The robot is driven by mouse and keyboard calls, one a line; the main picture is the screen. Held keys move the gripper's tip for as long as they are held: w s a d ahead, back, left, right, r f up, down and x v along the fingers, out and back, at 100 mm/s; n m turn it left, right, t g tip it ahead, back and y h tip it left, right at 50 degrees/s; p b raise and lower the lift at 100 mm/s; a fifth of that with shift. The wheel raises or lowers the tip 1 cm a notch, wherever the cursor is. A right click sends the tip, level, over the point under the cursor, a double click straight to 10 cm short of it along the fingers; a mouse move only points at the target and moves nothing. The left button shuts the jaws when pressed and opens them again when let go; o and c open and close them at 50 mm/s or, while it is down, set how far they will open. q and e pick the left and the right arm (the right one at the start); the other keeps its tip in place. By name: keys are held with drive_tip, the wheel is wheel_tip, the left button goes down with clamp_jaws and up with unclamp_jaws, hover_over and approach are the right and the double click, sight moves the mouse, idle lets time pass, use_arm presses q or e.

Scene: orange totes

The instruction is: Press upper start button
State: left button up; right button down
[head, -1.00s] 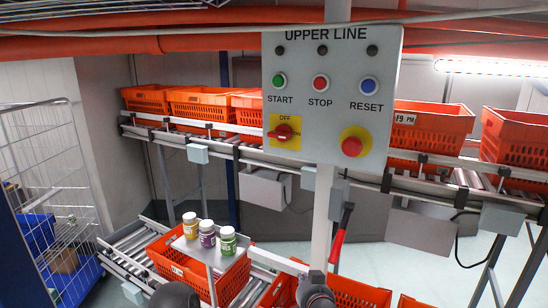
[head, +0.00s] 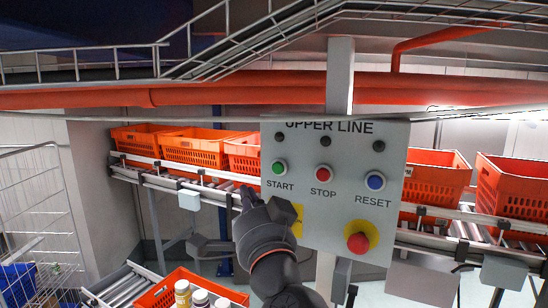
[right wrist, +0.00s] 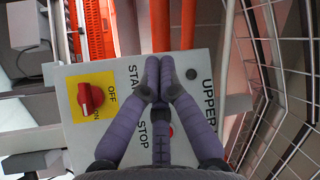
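A grey panel marked UPPER LINE (head: 340,215) hangs in the middle of the head view. Its green START button (head: 279,167) is at the upper left, with the red STOP button (head: 323,173) and blue RESET button (head: 375,181) beside it. My right gripper (head: 252,198) is below and left of START, in front of the panel's lower left. In the right wrist view its purple-grey fingers (right wrist: 156,82) are closed together and empty. There they cover the START button and part of its label; the STOP button (right wrist: 172,130) is partly covered. My left gripper is not in view.
A red rotary switch (right wrist: 90,97) and red emergency knob (head: 358,242) stick out from the panel's lower part. An orange pipe (head: 220,92) and wire rails run above it. Orange totes (head: 195,148) stand on a conveyor behind. Several jars (head: 200,299) stand at the bottom.

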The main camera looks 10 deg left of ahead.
sight(278, 168)
drive_tip(key=shift+s+r, duration=0.3)
drive_tip(key=shift+r, duration=0.35)
drive_tip(key=shift+w+d+b, duration=0.35)
drive_tip(key=shift+w+b, duration=0.05)
drive_tip(key=shift+w, duration=1.05)
drive_tip(key=shift+w+d+b, duration=0.4)
drive_tip(key=shift+w, duration=1)
drive_tip(key=shift+w+d+b, duration=0.35)
drive_tip(key=shift+w+b, duration=0.05)
drive_tip(key=shift+w, duration=1.05)
drive_tip(key=shift+w, duration=0.15)
drive_tip(key=shift+w+d, duration=0.1)
drive_tip(key=shift+w, duration=0.2)
